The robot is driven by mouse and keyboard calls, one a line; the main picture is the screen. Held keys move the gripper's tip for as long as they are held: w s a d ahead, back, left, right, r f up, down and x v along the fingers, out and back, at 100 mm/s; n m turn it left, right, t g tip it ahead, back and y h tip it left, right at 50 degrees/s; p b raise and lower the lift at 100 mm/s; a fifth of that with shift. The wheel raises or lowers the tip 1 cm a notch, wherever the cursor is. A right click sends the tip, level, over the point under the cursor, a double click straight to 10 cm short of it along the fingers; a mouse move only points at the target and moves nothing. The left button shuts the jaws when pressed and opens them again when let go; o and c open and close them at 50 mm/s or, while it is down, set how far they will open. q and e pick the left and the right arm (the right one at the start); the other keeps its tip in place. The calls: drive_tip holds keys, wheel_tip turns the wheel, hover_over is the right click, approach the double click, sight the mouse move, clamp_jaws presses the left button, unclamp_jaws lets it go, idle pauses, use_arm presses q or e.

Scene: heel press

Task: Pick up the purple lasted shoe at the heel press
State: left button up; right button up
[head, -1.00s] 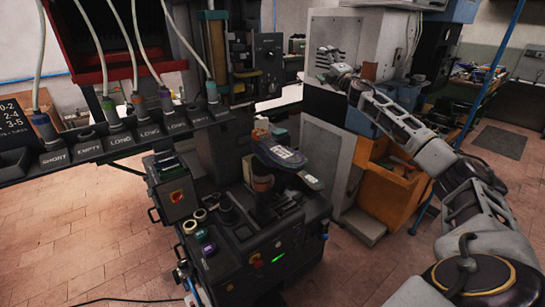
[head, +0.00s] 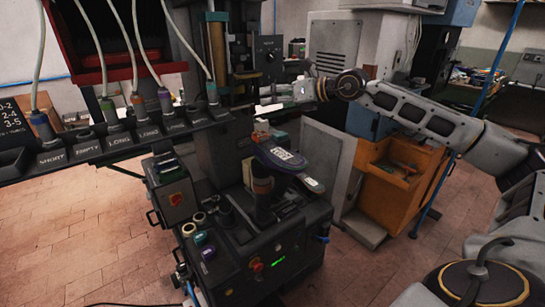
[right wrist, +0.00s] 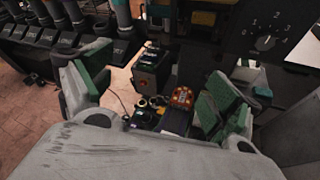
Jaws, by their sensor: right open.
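The purple lasted shoe (head: 280,160) rests on the short post of the heel press (head: 262,195) in the head view. It lies slanted, with a white label on its upper face and one end pointing to the lower right. My right gripper (head: 282,92) is above and behind the shoe, apart from it. In the right wrist view the right gripper (right wrist: 155,92) is open, its green-padded jaws wide apart with nothing held. I cannot make out the shoe for certain in that view. My left gripper is not in view.
A rack of labelled sockets (head: 100,145) with hoses crosses the left, close to the press. A control box (head: 172,190) and tape rolls (head: 195,222) sit at the press's front left. A grey cabinet (head: 335,165) and an orange cabinet (head: 395,185) stand right of the press.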

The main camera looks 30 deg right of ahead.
drive_tip(key=s+a+f+n+g+h, duration=0.2)
drive_tip(key=s+a+f, duration=0.1)
drive_tip(key=f, duration=0.3)
drive_tip(key=m+g+h, duration=0.2)
drive_tip(key=h, duration=0.2)
approach(274, 148)
drive_tip(key=shift+v, duration=1.2)
drive_tip(key=shift+d, duration=0.1)
drive_tip(key=shift+m, duration=0.3)
drive_tip(key=shift+w+f, duration=0.5)
drive_tip(key=shift+w, duration=0.05)
drive_tip(key=p+x, duration=0.1)
drive_tip(key=x, duration=0.5)
drive_tip(key=shift+a+p, duration=0.2)
drive_tip(key=shift+p, duration=0.2)
drive_tip(key=shift+w+f, duration=0.35)
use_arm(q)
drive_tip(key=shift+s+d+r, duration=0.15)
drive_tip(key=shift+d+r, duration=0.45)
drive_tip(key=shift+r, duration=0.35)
